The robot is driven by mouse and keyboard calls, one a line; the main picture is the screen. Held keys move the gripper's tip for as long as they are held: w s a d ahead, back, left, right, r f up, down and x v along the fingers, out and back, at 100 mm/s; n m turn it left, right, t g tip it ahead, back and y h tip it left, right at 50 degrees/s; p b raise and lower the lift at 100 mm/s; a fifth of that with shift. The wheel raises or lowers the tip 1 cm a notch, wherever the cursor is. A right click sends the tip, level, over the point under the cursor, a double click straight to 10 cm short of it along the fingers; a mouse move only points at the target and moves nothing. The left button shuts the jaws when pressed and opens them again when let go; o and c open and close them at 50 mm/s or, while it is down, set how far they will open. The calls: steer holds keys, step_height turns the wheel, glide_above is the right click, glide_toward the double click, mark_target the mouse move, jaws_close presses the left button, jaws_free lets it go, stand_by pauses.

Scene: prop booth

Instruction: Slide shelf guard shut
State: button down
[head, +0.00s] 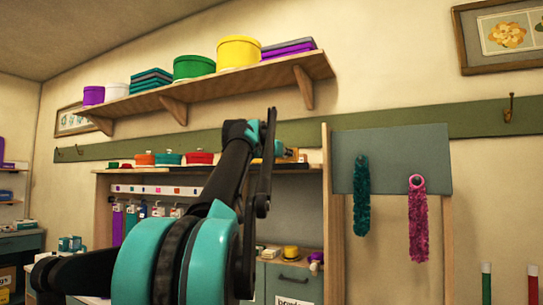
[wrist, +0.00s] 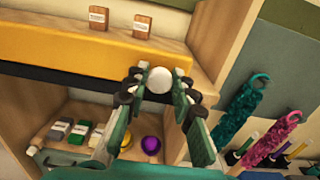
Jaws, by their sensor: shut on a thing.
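The shelf guard (wrist: 75,45) appears in the wrist view as a long yellow-orange panel along the shelf front, with a dark strip below it. A round white knob (wrist: 159,80) stands out near its right end. My gripper (wrist: 159,86) has its two fingers on either side of this knob, shut on it. The contact points are partly hidden by the dark finger pads. In the head view my arm blocks most of the shelf unit, and the guard and my fingers cannot be made out clearly.
A wooden side post (wrist: 226,42) stands right of the guard. Two small brown boxes, one of them here (wrist: 98,18), stand above it. A purple ball (wrist: 151,145) sits below. Teal (head: 361,200) and pink (head: 418,225) fuzzy dusters hang at the right.

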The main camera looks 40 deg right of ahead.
steer(key=shift+s+d, duration=0.2)
steer(key=shift+s, duration=0.25)
steer(key=c, duration=1.3)
jaws_free()
steer(key=shift+s, duration=0.1)
steer(key=v, duration=1.2)
steer(key=shift+f, duration=0.1)
